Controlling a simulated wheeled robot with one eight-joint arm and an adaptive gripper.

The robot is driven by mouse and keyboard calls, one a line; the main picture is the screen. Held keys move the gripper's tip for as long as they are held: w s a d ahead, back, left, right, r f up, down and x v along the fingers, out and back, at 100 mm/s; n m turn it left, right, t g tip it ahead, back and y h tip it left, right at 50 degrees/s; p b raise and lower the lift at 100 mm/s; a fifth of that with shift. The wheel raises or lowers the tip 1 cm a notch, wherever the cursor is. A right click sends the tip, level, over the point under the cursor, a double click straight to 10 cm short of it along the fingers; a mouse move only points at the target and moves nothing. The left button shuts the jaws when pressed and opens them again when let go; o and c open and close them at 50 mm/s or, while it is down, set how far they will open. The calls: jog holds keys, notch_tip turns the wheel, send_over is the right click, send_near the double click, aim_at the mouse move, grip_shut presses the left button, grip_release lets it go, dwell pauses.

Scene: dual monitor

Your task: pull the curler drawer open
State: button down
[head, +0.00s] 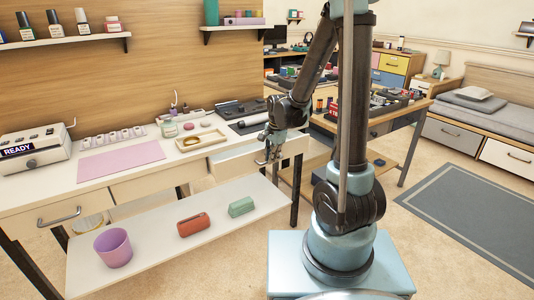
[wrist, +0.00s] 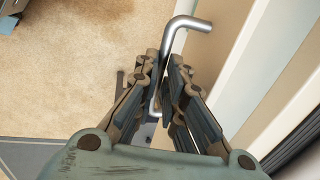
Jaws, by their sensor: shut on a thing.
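The white drawer (head: 236,163) is at the right end of the long white desk, under its top. My gripper (head: 268,154) is in front of this drawer in the head view and partly covers it. In the wrist view my gripper (wrist: 166,68) has its fingers on both sides of a silver bar handle (wrist: 190,23) and is shut on it. One bent end of the handle shows beyond the fingertips; the rest runs down between the fingers. The pale drawer front lies to the right in the wrist view. I cannot tell how far out the drawer is.
Another drawer with a metal handle (head: 59,216) is at the desk's left end. A low white shelf (head: 155,245) below holds a purple cup (head: 113,248), a red case (head: 193,225) and a green case (head: 241,207). A dark desk leg (head: 296,190) stands close to my gripper.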

jog(key=s+d, duration=0.8)
jog(key=s, duration=0.3)
jog(key=shift+s, duration=0.4)
jog(key=c, duration=1.7)
grip_release()
jog(key=shift+s+d+r, duration=0.2)
jog(key=shift+s+r, duration=0.05)
jog(key=shift+r, duration=1.7)
jog(key=shift+s+d+r, duration=0.2)
jog(key=shift+s+r, duration=0.1)
jog(key=shift+r, duration=1.65)
jog(key=shift+s+d+r, duration=0.2)
jog(key=shift+s+r, duration=0.05)
jog(key=shift+r, duration=1.7)
jog(key=s+d+f+n, duration=0.1)
jog(key=s+d+n, duration=0.2)
jog(key=s, duration=0.1)
jog(key=s+d+f+n, duration=0.2)
jog(key=s+d+n, duration=0.1)
jog(key=s+n, duration=0.1)
jog(key=s+d+f+n+h, duration=0.1)
jog(key=s+d+n, duration=0.2)
jog(key=s+n, duration=0.1)
jog(key=shift+s+d+f, duration=0.1)
jog(key=shift+d+f, duration=0.15)
